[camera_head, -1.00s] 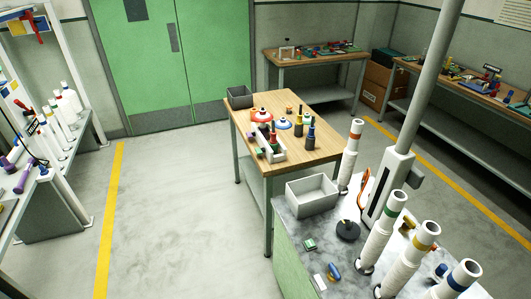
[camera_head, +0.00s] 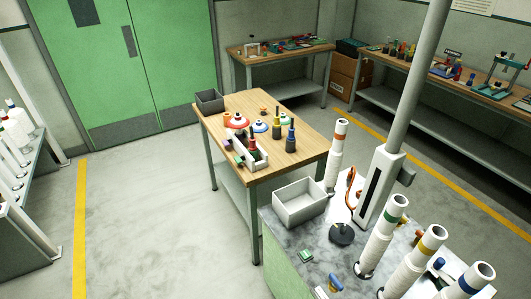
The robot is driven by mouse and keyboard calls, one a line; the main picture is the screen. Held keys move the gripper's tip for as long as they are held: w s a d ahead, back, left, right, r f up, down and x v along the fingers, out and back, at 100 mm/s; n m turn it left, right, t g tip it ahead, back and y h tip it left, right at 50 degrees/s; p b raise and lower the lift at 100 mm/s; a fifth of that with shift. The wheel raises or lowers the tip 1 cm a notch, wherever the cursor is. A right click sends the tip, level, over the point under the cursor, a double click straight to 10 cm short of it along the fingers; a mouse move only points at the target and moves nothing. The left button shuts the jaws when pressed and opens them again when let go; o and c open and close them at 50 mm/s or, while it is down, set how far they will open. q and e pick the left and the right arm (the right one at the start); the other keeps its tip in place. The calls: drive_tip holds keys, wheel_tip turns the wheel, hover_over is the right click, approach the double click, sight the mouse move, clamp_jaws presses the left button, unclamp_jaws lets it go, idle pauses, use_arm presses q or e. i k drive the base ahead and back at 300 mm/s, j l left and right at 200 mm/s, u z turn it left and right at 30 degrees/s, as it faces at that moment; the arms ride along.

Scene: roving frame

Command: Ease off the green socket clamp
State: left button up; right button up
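Neither of my grippers is in view. On the marble-topped bench (camera_head: 262,232) at the lower right stands a white ribbed column with a green band (camera_head: 383,236) near its open top. A small flat green block (camera_head: 305,256) lies near the bench's front left edge. I cannot tell which of these green parts is the socket clamp. Similar white columns stand nearby, with a yellow band (camera_head: 415,262), a blue band (camera_head: 467,283) and a red band (camera_head: 338,160).
An empty white bin (camera_head: 300,203), a dark round disc (camera_head: 342,235) and a grey post (camera_head: 380,188) stand on the bench. A wooden table (camera_head: 305,140) behind holds bottles and a grey bin (camera_head: 210,102). Open floor (camera_head: 150,200) lies at left.

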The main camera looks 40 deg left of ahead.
sight(239, 160)
drive_tip(key=j+z, duration=0.25)
drive_tip(key=j, duration=0.7)
drive_tip(key=j+z, duration=0.25)
drive_tip(key=j, duration=0.7)
drive_tip(key=j+z, duration=0.3)
drive_tip(key=j, duration=0.65)
drive_tip(key=k+j, duration=0.1)
drive_tip(key=j, duration=0.55)
drive_tip(key=k+j, duration=0.1)
drive_tip(key=j, duration=1.15)
drive_tip(key=k, duration=0.05)
